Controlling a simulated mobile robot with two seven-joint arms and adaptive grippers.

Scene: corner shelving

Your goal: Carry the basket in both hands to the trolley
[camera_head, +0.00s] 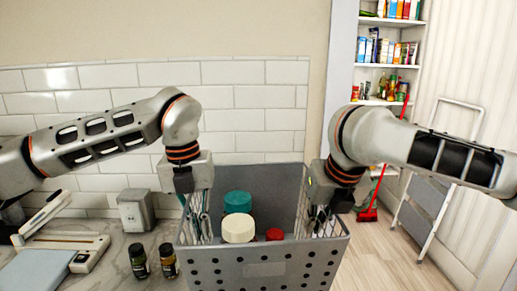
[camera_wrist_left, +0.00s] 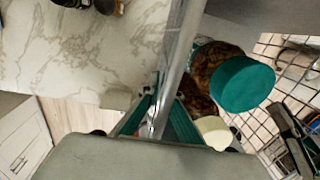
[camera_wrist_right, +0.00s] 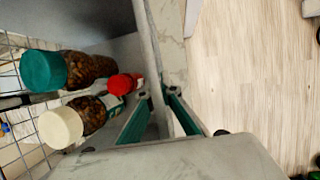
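The grey basket (camera_head: 262,267) has a perforated front and wire sides. It holds jars with a teal lid (camera_head: 238,202), a cream lid (camera_head: 238,229) and a red lid (camera_head: 275,234). My left gripper (camera_head: 197,208) is at the basket's left rim. In the left wrist view its fingers (camera_wrist_left: 160,100) are closed about the rim bar. My right gripper (camera_head: 320,212) is at the right rim, and in the right wrist view its fingers (camera_wrist_right: 158,93) are closed about that bar. The basket looks upright. Its underside is hidden. No trolley is in view.
A marble counter (camera_head: 115,262) lies at the left with two dark jars (camera_head: 153,262), a socket box (camera_head: 136,211) and a cutting device (camera_head: 62,247). At the right are stocked shelves (camera_head: 390,62), a red broom (camera_head: 368,214) and a stepladder (camera_head: 428,215). Wooden floor (camera_head: 375,262) is clear at front right.

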